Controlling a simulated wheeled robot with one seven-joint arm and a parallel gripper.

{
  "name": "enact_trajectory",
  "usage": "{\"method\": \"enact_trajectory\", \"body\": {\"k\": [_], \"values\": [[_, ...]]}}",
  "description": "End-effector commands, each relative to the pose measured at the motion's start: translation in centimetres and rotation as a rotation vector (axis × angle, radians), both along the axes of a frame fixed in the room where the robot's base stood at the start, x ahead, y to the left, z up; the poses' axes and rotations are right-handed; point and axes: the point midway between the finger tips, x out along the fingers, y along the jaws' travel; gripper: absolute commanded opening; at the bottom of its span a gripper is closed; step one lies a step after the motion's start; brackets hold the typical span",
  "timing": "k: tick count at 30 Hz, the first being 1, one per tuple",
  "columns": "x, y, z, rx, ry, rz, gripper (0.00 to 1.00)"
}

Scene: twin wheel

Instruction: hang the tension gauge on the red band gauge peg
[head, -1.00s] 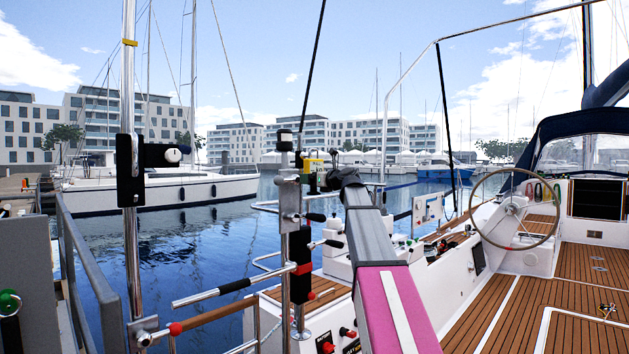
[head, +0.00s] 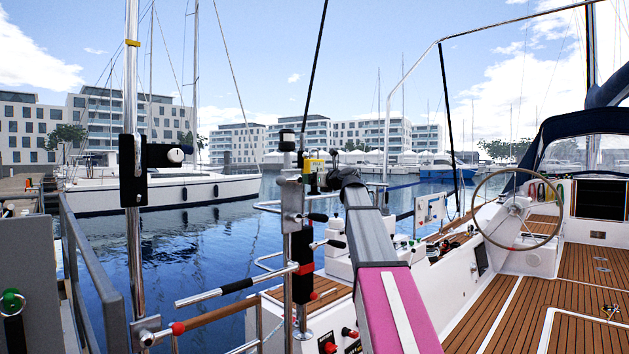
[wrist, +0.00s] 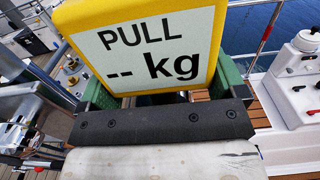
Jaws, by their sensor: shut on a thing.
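The tension gauge (wrist: 150,45) is a yellow block with a white face reading "PULL -- kg", close up in the wrist view. My gripper (wrist: 162,92) is shut on it, with a green jaw pad on each side. In the head view a small yellow part of the gauge (head: 313,165) shows at the end of my arm, beside the top of a metal post (head: 291,205). A red band (head: 303,269) shows lower on the post fittings, near a black pad. Several short black-tipped pegs (head: 335,243) stick out there. I cannot tell which is the gauge peg.
A chrome pole (head: 132,80) with a black clamp (head: 150,167) stands at left. A silver and black bar (head: 235,287) reaches across below. White deck boxes (head: 340,262), a steering wheel (head: 517,210) and open teak deck lie right. Water is behind.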

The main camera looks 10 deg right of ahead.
Motion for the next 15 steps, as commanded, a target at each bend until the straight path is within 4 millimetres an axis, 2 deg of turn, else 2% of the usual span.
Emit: {"method": "enact_trajectory", "body": {"k": [15], "values": [[0.95, 0.67, -0.05, 0.001, -0.001, 0.0, 0.41]]}}
